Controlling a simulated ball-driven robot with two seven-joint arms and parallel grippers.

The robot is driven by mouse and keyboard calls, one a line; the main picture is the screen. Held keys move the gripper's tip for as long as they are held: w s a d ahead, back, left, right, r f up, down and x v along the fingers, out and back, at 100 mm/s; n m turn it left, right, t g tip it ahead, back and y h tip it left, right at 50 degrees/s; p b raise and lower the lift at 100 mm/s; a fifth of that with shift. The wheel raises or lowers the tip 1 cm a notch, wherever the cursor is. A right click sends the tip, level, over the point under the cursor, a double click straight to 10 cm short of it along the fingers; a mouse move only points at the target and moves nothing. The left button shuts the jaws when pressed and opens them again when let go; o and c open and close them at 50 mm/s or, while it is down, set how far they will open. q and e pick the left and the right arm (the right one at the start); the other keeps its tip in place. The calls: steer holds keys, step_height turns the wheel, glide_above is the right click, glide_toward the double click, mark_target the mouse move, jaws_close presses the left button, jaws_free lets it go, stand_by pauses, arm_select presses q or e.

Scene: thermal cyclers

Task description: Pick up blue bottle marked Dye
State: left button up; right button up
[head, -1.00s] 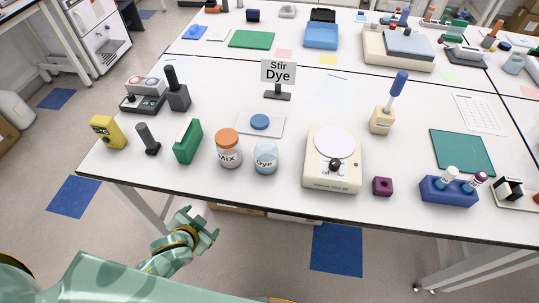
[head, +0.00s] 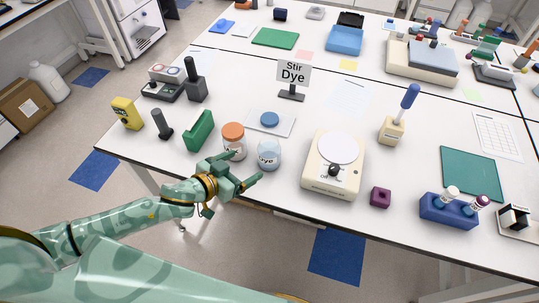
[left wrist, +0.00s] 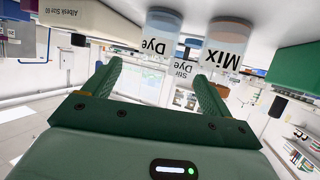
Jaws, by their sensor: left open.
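The Dye bottle (head: 269,154), clear with pale blue contents and a "Dye" label, stands upright near the table's front edge. The orange-lidded Mix bottle (head: 234,150) stands just to its left, partly hidden by my left gripper. My left gripper (head: 243,170) is open and empty at the front edge, in front of the two bottles and apart from the Dye bottle. The left wrist view is upside down; the Dye bottle (left wrist: 160,42) and the Mix bottle (left wrist: 227,46) show beyond the open fingers (left wrist: 155,85). My right gripper is out of view.
A blue disc (head: 270,119) lies on a white plate (head: 288,124) behind the bottles. A green block (head: 199,131) stands to the left and a cream scale (head: 333,178) to the right. A "Stir Dye" sign (head: 293,73) stands farther back.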

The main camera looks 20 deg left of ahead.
mark_target(262, 156)
arm_select(q)
steer(key=x, duration=0.6)
steer(key=shift+w+d+f+b, duration=0.1)
steer(key=shift+w+d+b, duration=0.05)
steer(key=shift+b, duration=0.2)
steer(key=x, duration=0.5)
steer(key=shift+w+d+r+b, duration=0.15)
steer(key=shift+w+r+b, duration=0.1)
steer(key=shift+w+b, duration=0.1)
steer(key=shift+s, duration=0.1)
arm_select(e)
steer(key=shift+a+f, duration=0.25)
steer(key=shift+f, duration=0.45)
arm_select(q)
steer(key=c, duration=1.3)
steer(key=shift+r, duration=0.1)
